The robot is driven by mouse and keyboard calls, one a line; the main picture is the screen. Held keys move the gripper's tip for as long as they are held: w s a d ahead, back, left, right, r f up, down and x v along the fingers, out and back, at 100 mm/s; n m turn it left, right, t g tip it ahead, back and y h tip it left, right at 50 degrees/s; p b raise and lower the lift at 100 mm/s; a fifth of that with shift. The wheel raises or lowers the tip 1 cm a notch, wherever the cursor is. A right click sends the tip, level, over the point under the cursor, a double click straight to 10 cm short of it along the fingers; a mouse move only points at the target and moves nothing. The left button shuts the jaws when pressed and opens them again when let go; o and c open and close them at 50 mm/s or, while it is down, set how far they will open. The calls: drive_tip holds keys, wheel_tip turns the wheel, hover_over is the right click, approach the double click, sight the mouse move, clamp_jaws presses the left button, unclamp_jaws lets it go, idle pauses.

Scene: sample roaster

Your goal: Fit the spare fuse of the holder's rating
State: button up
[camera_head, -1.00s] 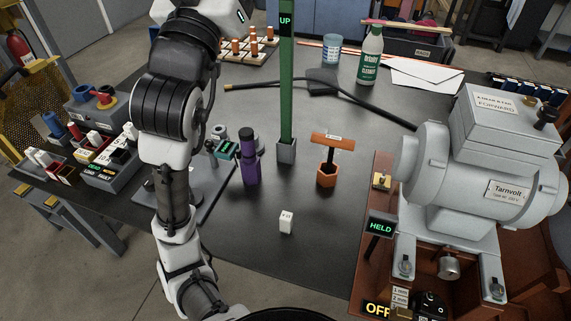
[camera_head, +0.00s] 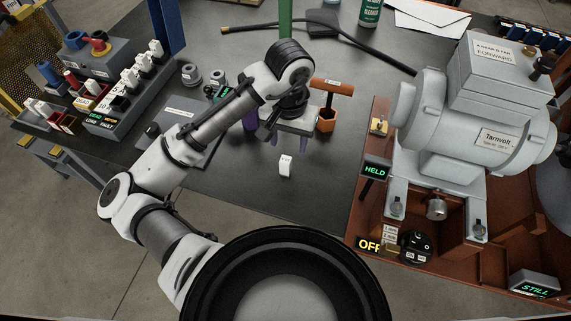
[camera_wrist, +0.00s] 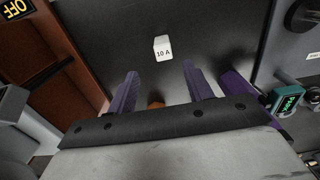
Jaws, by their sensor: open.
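A small white block fuse marked 10 A (camera_head: 286,166) stands alone on the dark bench; it also shows in the wrist view (camera_wrist: 162,47), beyond my fingertips. My gripper (camera_head: 279,142) is open, with purple fingers, above the bench just behind the fuse; in the wrist view the gap between the fingers (camera_wrist: 160,72) is empty. At left, a grey fuse unit (camera_head: 130,98) carries a row of white fuses and signs, one green reading DEAD. Beside it, open trays (camera_head: 62,120) hold several white fuses.
An orange T-handled tool (camera_head: 333,86) stands in an orange holder right behind my gripper. A purple upright piece (camera_wrist: 238,85) stands close beside it. The grey Tarnvolt motor (camera_head: 480,140) with HELD (camera_head: 376,170) and OFF signs fills the right. The bench around the fuse is clear.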

wheel_tip(320, 180, down, 5)
drive_tip(key=shift+r+b, duration=0.15)
drive_tip(key=shift+b, duration=0.15)
drive_tip(key=f, duration=0.5)
drive_tip(key=shift+a+f+b, duration=0.15)
drive_tip(key=shift+a+b, duration=0.15)
drive_tip(key=shift+b, duration=0.1)
clamp_jaws()
